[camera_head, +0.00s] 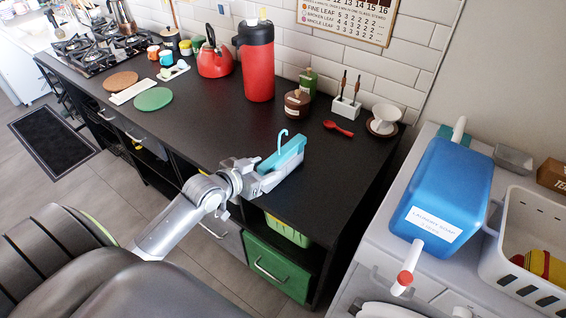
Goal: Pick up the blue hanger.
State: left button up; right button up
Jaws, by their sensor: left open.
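The blue hanger (286,153) is a teal-blue piece with a pale hook curving up from its top. It is near the front edge of the black counter, toward its right part. My left gripper (278,172) reaches in from the lower left and is open right at the hanger. The gripper's fingers overlap the hanger's lower part in the picture. I cannot tell whether the hanger lies between the fingers or just behind them, or whether they touch. My right gripper is not in view.
A red-and-black flask (258,70), a red kettle (214,61) and a brown jar (297,103) stand behind on the counter (215,115). A red spoon (338,128) lies to the right. A blue laundry soap container (440,195) and white basket (530,240) stand far right.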

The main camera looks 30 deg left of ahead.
aim_at(273, 165)
pick_arm(q)
jog(key=shift+x, duration=2.35)
jog(key=shift+s+a+f, duration=0.1)
jog(key=shift+a+f, duration=0.1)
jog(key=c, duration=1.1)
notch_tip(273, 165, up, 10)
jog(key=shift+p, duration=0.4)
jog(key=s+d+r+m+h, duration=0.1)
jog(key=s+d, duration=0.3)
jog(key=s+d+r+m+g+h, duration=0.1)
jog(key=s+d, duration=0.3)
jog(key=s+d+r+m+h, duration=0.1)
jog(key=s+d+r+h, duration=0.1)
jog(key=s+d, duration=0.2)
jog(key=shift+d+r+m, duration=0.1)
jog(key=shift+d+m, duration=0.3)
jog(key=shift+d, duration=0.1)
